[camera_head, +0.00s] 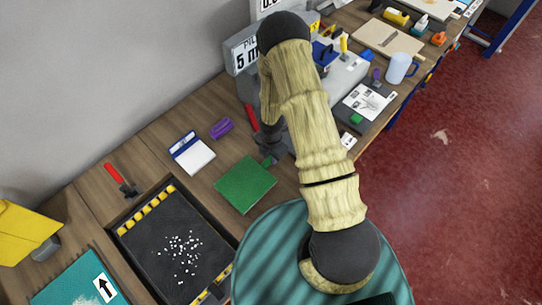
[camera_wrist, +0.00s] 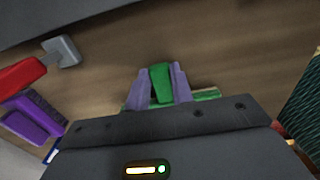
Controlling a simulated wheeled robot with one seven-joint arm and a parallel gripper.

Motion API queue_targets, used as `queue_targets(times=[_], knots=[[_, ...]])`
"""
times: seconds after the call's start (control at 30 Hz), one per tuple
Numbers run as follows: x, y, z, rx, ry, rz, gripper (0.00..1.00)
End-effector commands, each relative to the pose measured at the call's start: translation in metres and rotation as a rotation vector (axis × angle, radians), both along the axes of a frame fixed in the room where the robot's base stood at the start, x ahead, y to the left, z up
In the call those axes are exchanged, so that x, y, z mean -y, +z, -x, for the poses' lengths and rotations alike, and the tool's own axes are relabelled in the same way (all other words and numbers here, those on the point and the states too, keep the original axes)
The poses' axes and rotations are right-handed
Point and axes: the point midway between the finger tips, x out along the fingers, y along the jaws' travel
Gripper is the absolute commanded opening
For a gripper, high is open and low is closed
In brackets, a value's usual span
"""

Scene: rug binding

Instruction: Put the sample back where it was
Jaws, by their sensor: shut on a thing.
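My gripper (camera_head: 268,159) is low over the wooden bench, at the upper right edge of a flat green square (camera_head: 243,187). In the wrist view its two purple-grey fingers (camera_wrist: 160,76) are shut on a small green piece (camera_wrist: 160,88), which looks like the sample. A green edge (camera_wrist: 207,94) shows beside the fingers there; I cannot tell whether the held piece touches it. In the head view my arm and gripper hide most of the held piece. Another small green piece (camera_head: 356,119) lies on a printed sheet (camera_head: 368,103).
A purple block (camera_head: 222,128), a white-and-blue pad (camera_head: 193,155) and a red-handled tool (camera_head: 252,117) lie near the gripper. A dark tray (camera_head: 150,245) holds white bits. A teal round surface (camera_head: 260,235) is in front. Machines and a mug (camera_head: 400,69) stand farther right.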

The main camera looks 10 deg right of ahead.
Motion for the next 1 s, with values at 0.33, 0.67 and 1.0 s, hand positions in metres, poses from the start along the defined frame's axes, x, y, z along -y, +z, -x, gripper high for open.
queue_targets(times=[0.33, 0.67, 1.0], knots=[[0.0, -0.007, 0.0, 0.001, 0.001, -0.001, 0.0], [0.0, -0.008, 0.0, 0.001, 0.001, -0.001, 0.45], [0.0, 0.003, -0.001, 0.003, -0.001, -0.002, 0.45]])
